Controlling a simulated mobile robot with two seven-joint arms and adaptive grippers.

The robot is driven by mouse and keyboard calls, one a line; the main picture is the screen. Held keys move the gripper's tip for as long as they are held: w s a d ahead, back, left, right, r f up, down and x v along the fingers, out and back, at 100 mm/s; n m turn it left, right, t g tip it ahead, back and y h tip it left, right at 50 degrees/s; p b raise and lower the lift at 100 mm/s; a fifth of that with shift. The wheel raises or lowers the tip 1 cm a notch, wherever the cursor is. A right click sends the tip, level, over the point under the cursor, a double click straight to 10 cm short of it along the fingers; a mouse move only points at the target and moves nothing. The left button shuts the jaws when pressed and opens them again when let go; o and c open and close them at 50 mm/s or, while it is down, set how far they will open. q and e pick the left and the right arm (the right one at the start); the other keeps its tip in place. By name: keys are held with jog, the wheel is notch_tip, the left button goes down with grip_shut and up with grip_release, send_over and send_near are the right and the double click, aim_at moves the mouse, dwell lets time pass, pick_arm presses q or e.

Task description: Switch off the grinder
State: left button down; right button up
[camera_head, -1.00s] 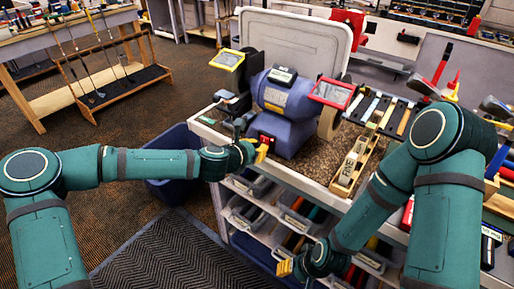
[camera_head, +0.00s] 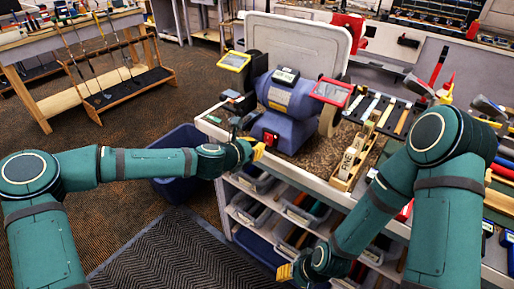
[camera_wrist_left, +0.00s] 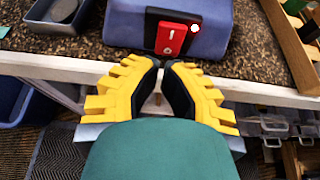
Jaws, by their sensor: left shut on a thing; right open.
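The grinder (camera_head: 289,100) is a blue-grey bench machine on the bench, with a yellow-framed shield at left and a red-framed one at right. Its red switch (camera_head: 270,138) is on the front of the base. In the left wrist view the switch (camera_wrist_left: 171,38) is a red rocker on a black plate, beside a small bright round spot; I cannot tell its position. My left gripper (camera_head: 257,150) is just in front of and below the switch, apart from it. Its yellow fingertips (camera_wrist_left: 164,64) are together, with no object visible between them. My right gripper (camera_head: 285,271) is open, low before the shelves.
The bench's white front edge (camera_wrist_left: 55,66) runs just below the switch. A wooden tray (camera_head: 353,165) stands right of the grinder. Bins (camera_head: 252,211) fill the shelves below. A blue tub (camera_head: 181,152) and dark mat (camera_head: 175,257) are on the floor at left.

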pick_arm(q)
jog(key=p+v, duration=0.1)
jog(key=v, duration=0.9)
jog(key=shift+s, duration=0.1)
